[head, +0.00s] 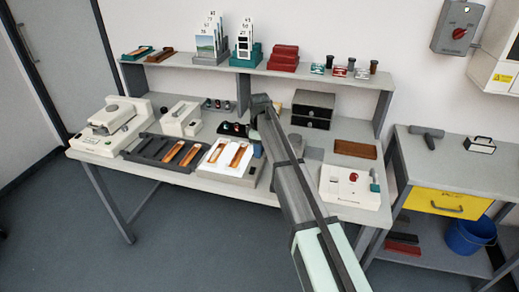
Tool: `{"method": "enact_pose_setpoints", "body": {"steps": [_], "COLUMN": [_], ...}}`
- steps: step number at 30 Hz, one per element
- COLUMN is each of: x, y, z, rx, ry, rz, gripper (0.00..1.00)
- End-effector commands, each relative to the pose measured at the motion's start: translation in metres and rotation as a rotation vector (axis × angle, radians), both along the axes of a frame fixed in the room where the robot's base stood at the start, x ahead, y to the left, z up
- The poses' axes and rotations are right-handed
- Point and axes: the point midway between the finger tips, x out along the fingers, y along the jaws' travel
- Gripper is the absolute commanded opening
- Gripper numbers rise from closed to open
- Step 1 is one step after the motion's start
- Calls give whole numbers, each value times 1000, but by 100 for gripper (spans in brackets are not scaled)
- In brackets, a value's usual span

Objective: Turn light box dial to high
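The light box (216,156) lies on the grey bench, left of my arm. Its bright white top carries two orange-brown film strips (238,155), and its right end is partly behind my arm. I cannot make out its dial or the dial's setting. My arm reaches up from the lower right and bends down at its far end. My gripper (254,134) seems to be at that end, above the back right of the light box. Its fingers are too small and dark to tell whether they are open or touch anything.
A dark rack (158,149) with film strips adjoins the light box on the left. White machines (110,127) stand at the far left. A white control box (349,187) with a red button is on the right. Black drawers (312,110) and a shelf (345,78) are behind.

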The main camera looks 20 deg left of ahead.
Motion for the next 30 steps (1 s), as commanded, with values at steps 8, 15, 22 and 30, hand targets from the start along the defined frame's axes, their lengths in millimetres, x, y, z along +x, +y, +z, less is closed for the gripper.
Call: {"method": "enact_pose_setpoints", "body": {"steps": [8, 15, 22, 30], "x": [0, 0, 0, 0], "y": [0, 0, 0, 0], "z": [0, 0, 0, 0], "rx": [0, 0, 0, 0], "ry": [0, 0, 0, 0], "rz": [0, -1, -45, -217], "gripper": [9, 0, 0, 0]}}
